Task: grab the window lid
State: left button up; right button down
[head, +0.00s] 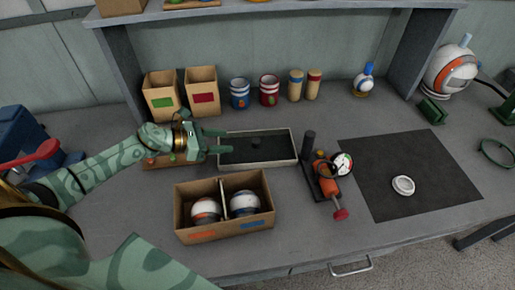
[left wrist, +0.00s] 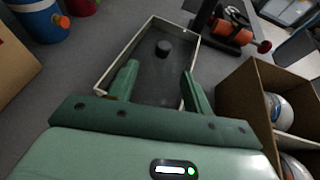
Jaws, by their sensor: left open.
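A shallow pale-rimmed tray (head: 294,135) stands in the middle of the table with a small dark round knob (head: 255,142) at its centre. The knob also shows in the left wrist view (left wrist: 163,48). I cannot tell whether this knob belongs to a window lid. A small white ring-shaped piece (head: 403,185) lies on the dark mat. My left gripper (head: 226,141) is open and empty at the tray's left end. In the left wrist view its two fingers (left wrist: 158,74) point towards the knob, with a gap between them and it.
A cardboard box (head: 247,222) with two striped balls stands in front of the tray. A black and orange press with a gauge (head: 327,186) stands to the right. Cups, cans and two cartons (head: 202,105) line the back. The dark mat (head: 375,165) is mostly bare.

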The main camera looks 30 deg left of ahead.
aim_at(252, 147)
pick_arm(q)
jog(key=x, duration=0.4)
jog(key=shift+w+d+f+b, duration=0.15)
jog(key=shift+w+b, duration=0.05)
jog(key=shift+b, duration=0.1)
jog(key=x, duration=0.5)
jog(key=shift+d+f+b, duration=0.2)
jog(key=shift+d+b, duration=0.1)
jog(key=shift+d, duration=0.15)
jog(key=c, duration=1.1)
